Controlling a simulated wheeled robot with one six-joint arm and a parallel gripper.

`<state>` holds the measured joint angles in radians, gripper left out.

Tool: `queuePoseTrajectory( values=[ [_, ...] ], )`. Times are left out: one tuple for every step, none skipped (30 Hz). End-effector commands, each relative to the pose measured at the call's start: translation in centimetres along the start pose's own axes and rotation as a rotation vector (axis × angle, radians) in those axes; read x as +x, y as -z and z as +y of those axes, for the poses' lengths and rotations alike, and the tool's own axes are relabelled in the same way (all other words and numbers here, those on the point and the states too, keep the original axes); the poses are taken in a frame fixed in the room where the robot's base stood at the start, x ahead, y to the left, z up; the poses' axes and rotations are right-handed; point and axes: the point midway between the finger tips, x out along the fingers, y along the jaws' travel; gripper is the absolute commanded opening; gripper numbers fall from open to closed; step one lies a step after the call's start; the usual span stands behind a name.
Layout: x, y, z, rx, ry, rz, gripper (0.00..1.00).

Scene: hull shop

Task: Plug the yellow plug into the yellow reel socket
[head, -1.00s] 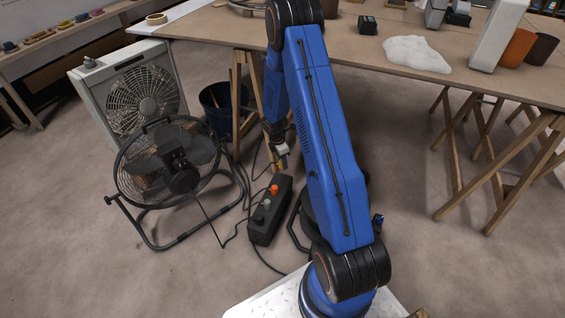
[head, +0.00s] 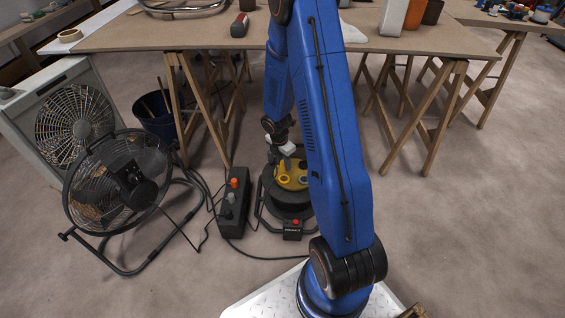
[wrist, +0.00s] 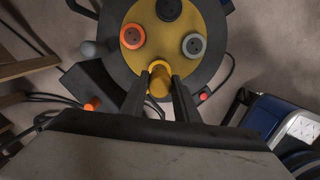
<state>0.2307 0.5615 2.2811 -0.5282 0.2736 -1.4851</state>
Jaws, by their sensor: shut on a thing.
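The yellow plug (wrist: 159,82) is held between the two dark fingers of my gripper (wrist: 160,76). My gripper (head: 286,150) is over the cable reel (head: 285,208) in the head view. The reel's yellow face (head: 292,172) carries several round sockets. In the wrist view the reel (wrist: 113,65) shows an orange socket (wrist: 132,36), a grey socket (wrist: 194,45) and a black socket (wrist: 169,9). The plug overlaps the near edge of the yellow face (wrist: 160,38). The yellow socket is not clear in the wrist view, and I cannot tell whether the plug touches it.
A dark box with orange and grey plugs (head: 232,212) stands left of the reel. A black floor fan (head: 120,190) and a box fan (head: 72,115) stand further left. A trestle table (head: 290,40) is behind. Cables lie on the floor; the floor at right is clear.

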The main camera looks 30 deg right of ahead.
Motion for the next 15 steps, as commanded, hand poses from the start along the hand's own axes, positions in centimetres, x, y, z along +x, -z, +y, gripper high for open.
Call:
queuePoseTrajectory(
  values=[
    [-0.04,0.02,-0.03,-0.001,0.0,0.0,0.08],
    [-0.05,0.02,-0.04,-0.002,-0.001,0.0,0.08],
    [-0.05,0.02,-0.03,-0.002,-0.001,0.0,0.08],
    [-0.05,0.02,-0.03,-0.002,-0.001,0.0,0.08],
    [-0.05,0.01,-0.03,-0.001,-0.001,0.0,0.08],
    [-0.05,0.01,-0.02,-0.001,-0.001,0.0,0.08],
    [-0.05,0.01,-0.02,-0.001,-0.001,0.0,0.08],
    [-0.05,0.01,-0.02,-0.001,-0.001,0.0,0.08],
    [-0.04,0.01,-0.02,-0.001,-0.001,0.0,0.08],
    [-0.03,0.01,-0.01,-0.001,0.0,0.0,0.08],
    [0.0,0.01,-0.01,-0.001,0.0,0.0,0.08],
    [0.07,0.02,-0.02,-0.001,0.0,0.0,0.08],
    [0.14,0.03,-0.02,-0.001,0.0,0.0,0.08],
    [0.24,0.04,-0.02,0.0,0.0,0.0,0.08],
    [0.41,0.06,-0.03,0.0,0.001,0.0,0.08]
  ],
)
